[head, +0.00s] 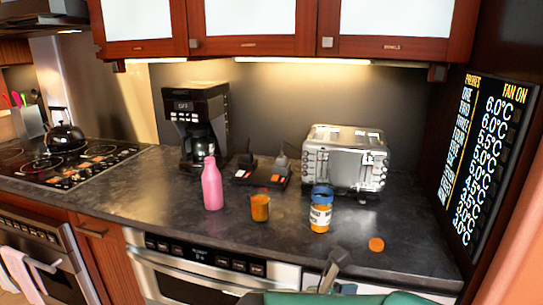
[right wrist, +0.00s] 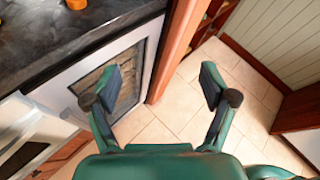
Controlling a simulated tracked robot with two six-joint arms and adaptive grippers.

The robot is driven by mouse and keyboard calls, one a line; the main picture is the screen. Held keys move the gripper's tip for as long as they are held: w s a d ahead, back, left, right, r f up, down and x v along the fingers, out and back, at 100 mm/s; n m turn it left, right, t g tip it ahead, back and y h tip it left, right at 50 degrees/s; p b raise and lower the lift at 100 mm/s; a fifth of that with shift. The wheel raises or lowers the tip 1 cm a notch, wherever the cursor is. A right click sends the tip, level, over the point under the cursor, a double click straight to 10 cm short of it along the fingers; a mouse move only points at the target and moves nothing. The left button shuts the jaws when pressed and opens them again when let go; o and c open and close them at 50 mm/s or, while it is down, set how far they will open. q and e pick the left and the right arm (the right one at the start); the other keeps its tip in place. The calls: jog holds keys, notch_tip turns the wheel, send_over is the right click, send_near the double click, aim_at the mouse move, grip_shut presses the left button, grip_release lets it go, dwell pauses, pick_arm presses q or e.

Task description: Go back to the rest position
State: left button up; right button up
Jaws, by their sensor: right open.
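My right gripper (right wrist: 160,84) is open and empty in the right wrist view, with its two fingers spread wide over the tiled floor (right wrist: 180,118). It hangs in front of the cabinets, beside the counter's front edge. In the head view only part of my right arm and a dark finger (head: 336,264) show at the bottom, in front of the counter. My left gripper is not in view. The microwave drawer (head: 195,268) under the counter looks shut.
A wooden cabinet edge (right wrist: 178,45) stands near the right gripper.

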jog(key=w+d+f+n+t+p, duration=0.1)
jog(key=w+d+f+n+p, duration=0.3)
jog(key=d+f+n, duration=0.8)
notch_tip(320, 180, down, 16)
jog(key=s+n+y, duration=0.1)
jog(key=n+y, duration=0.5)
jog(key=n, duration=0.1)
jog(key=s+a+f+n+g+y, duration=0.3)
jog(key=s+a+n, duration=0.5)
jog(key=n, duration=0.4)
jog(key=s+a+f+n+g+y, duration=0.2)
jog(key=s+a+f+n+y, duration=0.3)
jog(key=n, duration=0.8)
jog(key=s+a+y, duration=0.2)
jog(key=s+a, duration=0.2)
jog(key=s, duration=0.1)
jog(key=shift+s+f+n+g, duration=0.2)
jog(key=shift+s+n+g, duration=0.1)
jog(key=shift+s+g, duration=0.1)
